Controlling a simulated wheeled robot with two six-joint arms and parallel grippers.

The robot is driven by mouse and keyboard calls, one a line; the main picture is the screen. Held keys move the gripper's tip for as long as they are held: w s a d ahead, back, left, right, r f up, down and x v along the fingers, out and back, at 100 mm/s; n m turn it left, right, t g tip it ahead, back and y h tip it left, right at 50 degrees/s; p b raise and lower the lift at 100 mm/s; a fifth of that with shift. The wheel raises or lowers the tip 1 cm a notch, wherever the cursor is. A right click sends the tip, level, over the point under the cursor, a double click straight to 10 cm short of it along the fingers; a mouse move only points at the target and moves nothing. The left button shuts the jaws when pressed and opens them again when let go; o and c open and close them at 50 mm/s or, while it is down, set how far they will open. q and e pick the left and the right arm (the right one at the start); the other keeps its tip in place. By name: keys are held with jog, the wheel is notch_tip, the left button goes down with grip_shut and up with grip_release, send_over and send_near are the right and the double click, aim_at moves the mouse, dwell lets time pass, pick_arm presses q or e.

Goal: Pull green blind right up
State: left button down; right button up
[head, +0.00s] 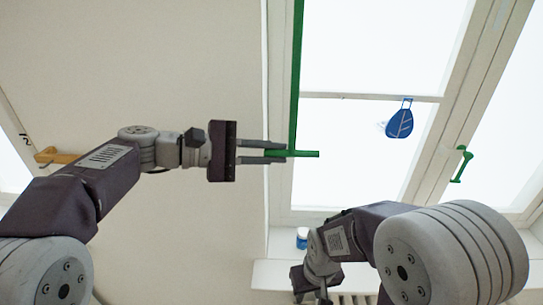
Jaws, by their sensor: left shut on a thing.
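A narrow green strip, the green blind (296,70), runs down along the left side of the window frame from the top edge of the head view. At its lower end is a short green crossbar (307,154). My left gripper (284,152) reaches in from the left, its two fingers above and below the left part of the crossbar, shut on it. The rest of the blind is out of view above. My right gripper (322,290) is low in the picture, partly cut off by the bottom edge; its fingers do not show clearly.
A blue-and-white jar (302,238) stands on the sill (270,273), close to my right arm. A radiator lies below.

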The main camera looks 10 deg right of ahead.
pick_arm(q)
jog(key=shift+r, duration=0.45)
jog(key=c, duration=1.4)
grip_release()
jog(key=shift+s+d, duration=0.15)
jog(key=shift+f, duration=0.1)
jog(key=shift+a+f, duration=0.1)
jog(key=shift+a, duration=0.15)
jog(key=b+v, duration=0.3)
jog(key=v, duration=0.5)
jog(key=shift+a+r+b, duration=0.3)
